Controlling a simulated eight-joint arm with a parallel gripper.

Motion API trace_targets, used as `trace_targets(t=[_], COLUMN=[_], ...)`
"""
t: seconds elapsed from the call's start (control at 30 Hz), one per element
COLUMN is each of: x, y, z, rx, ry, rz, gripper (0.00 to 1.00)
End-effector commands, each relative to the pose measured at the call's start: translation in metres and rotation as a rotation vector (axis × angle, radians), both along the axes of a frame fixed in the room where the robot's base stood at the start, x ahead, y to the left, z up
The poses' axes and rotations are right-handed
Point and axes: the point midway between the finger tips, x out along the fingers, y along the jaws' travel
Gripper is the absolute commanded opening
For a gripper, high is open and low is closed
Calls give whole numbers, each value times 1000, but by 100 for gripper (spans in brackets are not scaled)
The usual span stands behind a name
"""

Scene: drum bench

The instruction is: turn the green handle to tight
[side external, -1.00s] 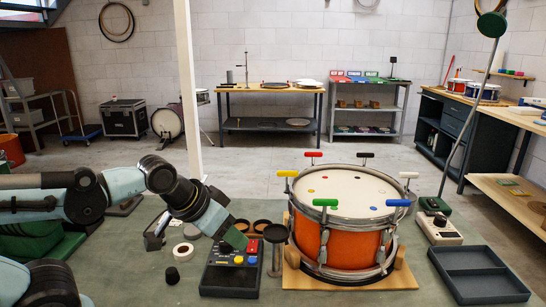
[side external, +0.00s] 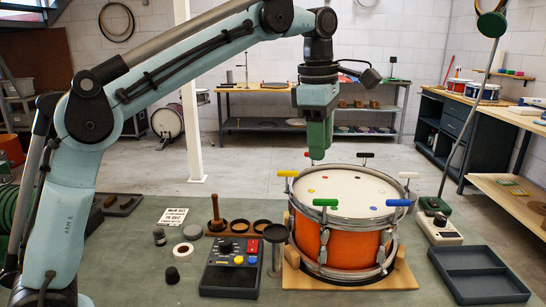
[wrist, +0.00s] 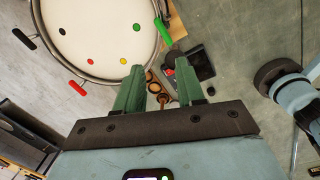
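The green handle (side external: 325,202) is a T-shaped key on the near rim of the orange drum (side external: 312,240); it also shows in the wrist view at the right edge of the drum (wrist: 166,33). My gripper (side external: 317,157) points down above the far left part of the drum, clear of it and of the green handle. In the wrist view my gripper (wrist: 158,65) has its two green fingers apart with nothing between them.
Yellow (side external: 288,173), black (side external: 366,155), white (side external: 408,175) and blue (side external: 398,203) handles ring the rim. A control box (side external: 230,265) and a small stand (side external: 275,250) are left of the drum. A grey tray (side external: 478,272) lies to the right.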

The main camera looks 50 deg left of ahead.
Motion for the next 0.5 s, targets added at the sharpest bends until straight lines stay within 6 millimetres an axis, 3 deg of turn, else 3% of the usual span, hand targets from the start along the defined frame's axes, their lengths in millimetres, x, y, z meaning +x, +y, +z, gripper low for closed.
trace_targets(t=[0.2, 0.5], x=[8, 9], y=[-14, -17], z=[-1, -7], rx=[-4, -1], ry=[80, 99], rz=[296, 381], gripper=[38, 38])
